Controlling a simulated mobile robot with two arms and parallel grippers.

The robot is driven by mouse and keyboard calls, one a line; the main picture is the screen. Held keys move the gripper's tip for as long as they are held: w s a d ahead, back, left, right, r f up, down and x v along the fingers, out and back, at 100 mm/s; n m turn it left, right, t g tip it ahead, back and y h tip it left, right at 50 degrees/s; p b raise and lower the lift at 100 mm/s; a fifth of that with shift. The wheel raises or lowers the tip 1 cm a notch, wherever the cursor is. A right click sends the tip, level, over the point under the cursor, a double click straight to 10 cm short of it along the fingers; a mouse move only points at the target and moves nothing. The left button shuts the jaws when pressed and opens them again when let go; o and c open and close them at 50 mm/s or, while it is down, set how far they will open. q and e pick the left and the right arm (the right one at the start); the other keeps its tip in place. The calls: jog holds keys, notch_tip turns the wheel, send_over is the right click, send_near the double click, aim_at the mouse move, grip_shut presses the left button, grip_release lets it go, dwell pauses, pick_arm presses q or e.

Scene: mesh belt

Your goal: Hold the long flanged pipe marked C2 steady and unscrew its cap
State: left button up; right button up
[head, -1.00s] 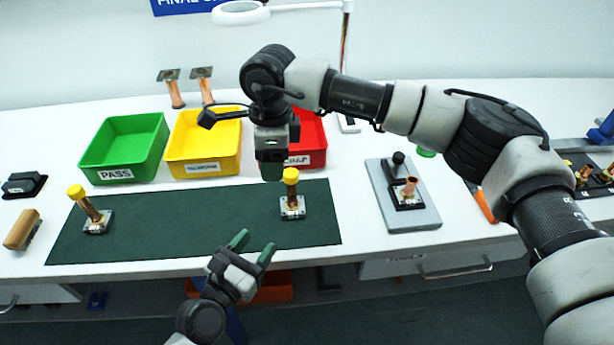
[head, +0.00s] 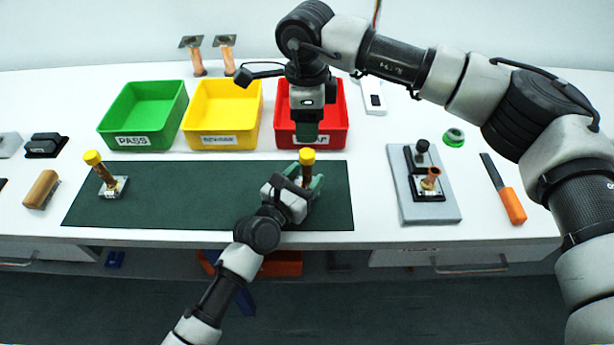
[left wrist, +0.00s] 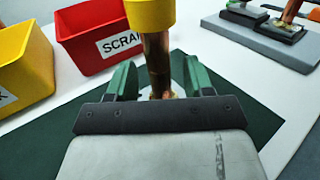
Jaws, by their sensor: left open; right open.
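A copper pipe with a yellow cap (head: 307,157) stands upright on the right part of the dark green mat (head: 220,215). Its flange is hidden behind my left gripper in the head view. My left gripper (head: 306,188) is open, with its green fingers on either side of the pipe. In the left wrist view the copper pipe (left wrist: 157,65) stands between the two spread fingers. My right gripper (head: 307,130) is open and points down just above the yellow cap. A second capped pipe (head: 106,176) leans on its flange on the mat's left part. I cannot read a C2 mark on either pipe.
Green (head: 112,128), yellow (head: 190,128) and red (head: 345,128) bins stand behind the mat. A grey plate (head: 430,212) with a fixture and an orange-handled tool (head: 512,207) lie to the right. A wooden-backed block (head: 42,190) lies at left. The mat's middle is clear.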

pick_arm(q)
jog(key=shift+w+d, duration=0.25)
jog(key=shift+w, duration=0.15)
jog(key=shift+c, duration=0.2)
grip_shut()
